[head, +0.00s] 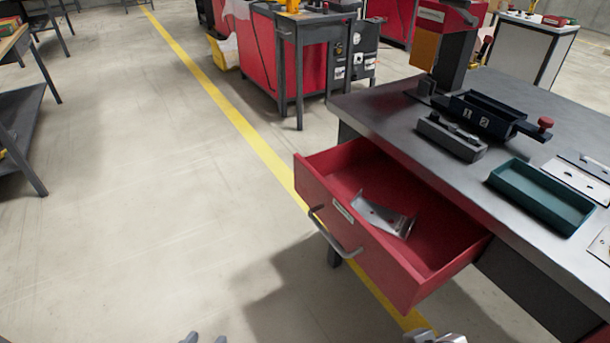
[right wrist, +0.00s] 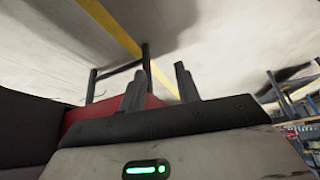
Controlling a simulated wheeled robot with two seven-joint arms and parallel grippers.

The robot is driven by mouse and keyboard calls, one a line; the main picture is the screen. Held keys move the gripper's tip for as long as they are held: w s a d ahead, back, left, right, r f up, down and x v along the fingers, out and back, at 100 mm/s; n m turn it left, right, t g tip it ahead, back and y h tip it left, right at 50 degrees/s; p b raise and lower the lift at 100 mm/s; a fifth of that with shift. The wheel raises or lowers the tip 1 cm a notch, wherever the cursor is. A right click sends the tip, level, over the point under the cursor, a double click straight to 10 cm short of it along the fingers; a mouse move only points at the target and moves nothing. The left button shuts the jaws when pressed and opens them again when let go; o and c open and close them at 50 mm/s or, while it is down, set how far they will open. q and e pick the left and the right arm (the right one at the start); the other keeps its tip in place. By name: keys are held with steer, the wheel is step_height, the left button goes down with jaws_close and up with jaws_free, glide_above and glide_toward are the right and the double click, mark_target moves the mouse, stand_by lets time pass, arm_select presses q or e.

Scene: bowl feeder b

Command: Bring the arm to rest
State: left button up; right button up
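My left gripper (head: 204,339) shows only as two grey fingertips at the bottom edge of the head view. The tips are apart over bare floor, with nothing visible between them. My right gripper (right wrist: 160,88) shows its two dark fingers spread apart and empty in the right wrist view. In the head view only a small grey part of my right arm's end shows at the bottom edge, below the open drawer. The red drawer (head: 447,268) is pulled out from the workbench (head: 390,115), and a bent metal bracket (head: 384,215) lies in it.
On the workbench are a dark two-slot tray (head: 510,116) marked 1 and 2, a grey block (head: 450,138) and a green tray (head: 540,197). The open drawer juts out over the floor. A yellow line (head: 250,135) crosses the clear floor at left.

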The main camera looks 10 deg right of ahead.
steer(key=w+a+r+t+y+p, duration=0.2)
steer(key=w+a+t+p, duration=0.1)
steer(key=a+t+p, duration=0.1)
steer(key=shift+w+a+r+t+y, duration=0.3)
steer(key=shift+w+a+t, duration=0.1)
steer(key=shift+t, duration=0.3)
